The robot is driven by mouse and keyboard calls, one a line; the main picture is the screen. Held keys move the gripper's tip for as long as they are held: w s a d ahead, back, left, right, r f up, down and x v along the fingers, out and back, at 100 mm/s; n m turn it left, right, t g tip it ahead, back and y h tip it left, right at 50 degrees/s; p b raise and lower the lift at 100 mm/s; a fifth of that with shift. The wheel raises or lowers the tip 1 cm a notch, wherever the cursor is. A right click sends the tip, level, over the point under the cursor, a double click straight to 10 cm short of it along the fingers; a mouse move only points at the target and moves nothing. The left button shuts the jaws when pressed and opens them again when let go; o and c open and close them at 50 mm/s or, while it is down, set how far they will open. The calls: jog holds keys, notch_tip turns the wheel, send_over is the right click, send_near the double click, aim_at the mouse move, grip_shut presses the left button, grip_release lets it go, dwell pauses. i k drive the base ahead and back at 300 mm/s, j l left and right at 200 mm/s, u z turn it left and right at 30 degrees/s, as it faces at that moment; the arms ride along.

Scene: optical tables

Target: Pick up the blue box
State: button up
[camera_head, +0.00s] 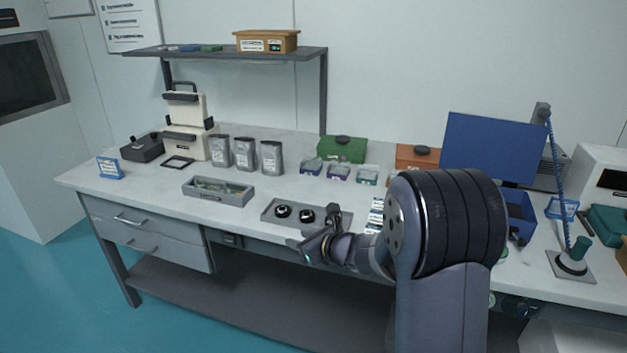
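A blue open-topped box (521,210) stands at the right part of the table, below the blue screen. My arm hides its left part. My gripper (306,249) is far to its left, by the table's front edge just in front of a grey tray. The gripper is seen small and from the side, so its opening is unclear. I see nothing held in it.
The grey tray (267,214) holds two dark round parts. A grey bin (218,199), silver pouches (245,154), a green case (341,150) and an orange box (417,153) stand on the table. A lamp-like stand (571,266) is right of the blue box.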

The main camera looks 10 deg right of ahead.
aim_at(308, 174)
jog(key=k+z, duration=0.2)
jog(key=z, duration=0.3)
jog(key=k+l+z, duration=0.1)
jog(key=z, duration=0.35)
jog(key=i+j+z, duration=0.1)
jog(key=j+z, duration=0.6)
jog(key=j, duration=0.25)
jog(key=j+z, duration=0.35)
jog(key=j, duration=1.15)
jog(key=k+j, duration=0.15)
jog(key=j, duration=1.9)
jog(key=k, duration=0.05)
